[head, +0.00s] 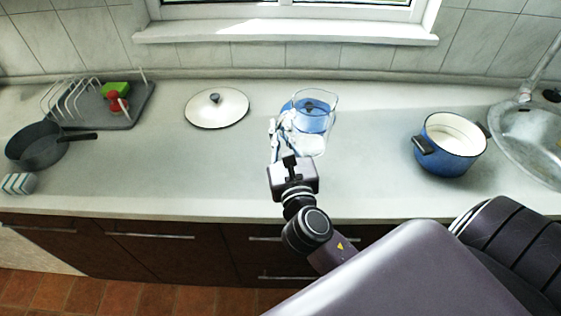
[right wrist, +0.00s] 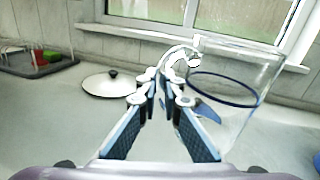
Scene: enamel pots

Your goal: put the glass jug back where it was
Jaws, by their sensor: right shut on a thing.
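The clear glass jug (head: 330,99) is in the middle of the counter in the head view, in front of the window sill. My right gripper (head: 281,131) is at the jug's left, near side, shut on the jug at its handle side. In the right wrist view the jug (right wrist: 238,75) stands right of the fingertips (right wrist: 166,78) and looks slightly tilted. A blue lid with a dark knob (head: 309,106) shows through or behind the glass. I cannot tell whether the jug's bottom touches the counter. My left gripper is not in view.
A white lid (head: 217,109) lies to the left. A blue pot (head: 451,145) stands to the right, before the sink (head: 530,140). A dark pan (head: 36,146), a striped item (head: 19,184) and a dish rack (head: 125,112) are far left. Counter between jug and pot is clear.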

